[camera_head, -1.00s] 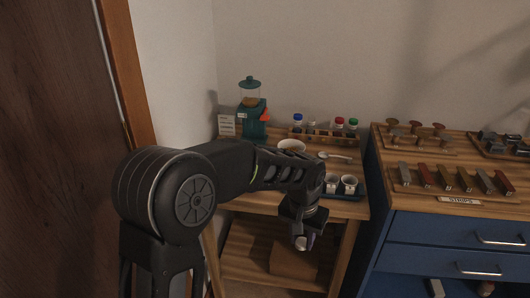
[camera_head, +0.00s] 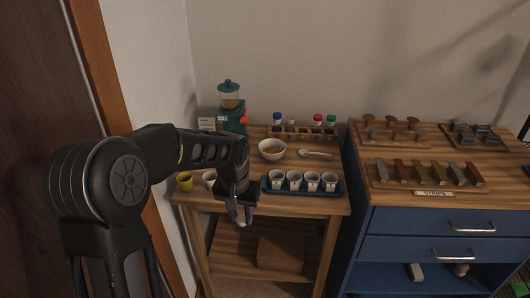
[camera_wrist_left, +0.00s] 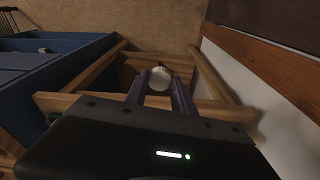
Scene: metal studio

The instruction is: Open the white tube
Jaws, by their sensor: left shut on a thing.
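My left gripper (camera_head: 243,214) is in front of the wooden table's front edge, beside the tray's left end. It is shut on a round white piece that looks like a cap (camera_wrist_left: 160,77), seen between its two fingers in the left wrist view. In the rack (camera_head: 303,133) at the back of the table stand tubes with a blue, a red and a green cap. Between the blue and red ones, a pale tube (camera_head: 292,123) stands upright; it is too small to tell whether it has a cap. My right gripper is not in view.
On the table are a teal grinder (camera_head: 230,108), a bowl (camera_head: 271,150), a spoon (camera_head: 315,153), a yellow cup (camera_head: 185,180) and a blue tray (camera_head: 342,188) with several white cups. A blue cabinet (camera_head: 430,225) stands right. Table space in front of the bowl is clear.

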